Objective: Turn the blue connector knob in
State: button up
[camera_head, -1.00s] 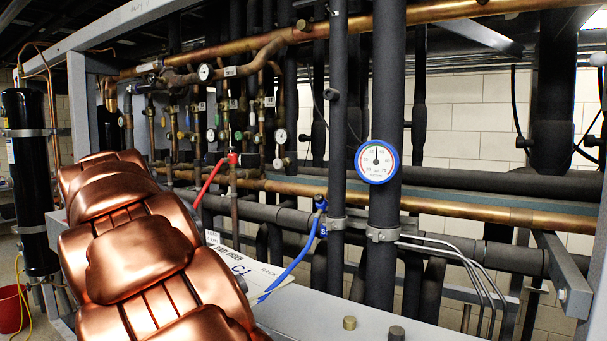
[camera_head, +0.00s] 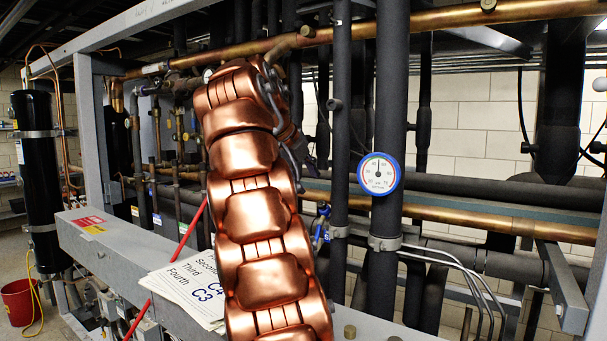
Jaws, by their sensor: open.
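The blue connector knob (camera_head: 321,226) sits on a dark vertical pipe, just right of my copper-coloured arm. Its lower part and hose are largely hidden behind the arm. My gripper (camera_head: 309,158) is a small dark shape at the arm's upper end, partly hidden by the arm. It is open, and nothing shows between its fingers. In the picture it is above and slightly left of the blue connector, apart from it.
A round blue-rimmed gauge (camera_head: 378,174) is on a thick black pipe to the right. Copper and black pipes cross behind. A red bucket (camera_head: 18,303) stands at far left.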

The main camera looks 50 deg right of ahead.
aim_at(321, 204)
jog(key=b+x, duration=0.3)
jog(key=x, duration=0.6)
jog(key=shift+s+d+f, duration=0.1)
jog(key=shift+s+f, duration=0.05)
jog(key=shift+s, duration=0.05)
jog(key=shift+r+n+p, duration=0.3)
jog(key=shift+n+p, duration=0.1)
jog(key=shift+p, duration=0.25)
jog(key=shift+f+n+p, duration=0.15)
jog(key=shift+n+p, duration=0.2)
jog(key=shift+n, duration=0.95)
grip_shut()
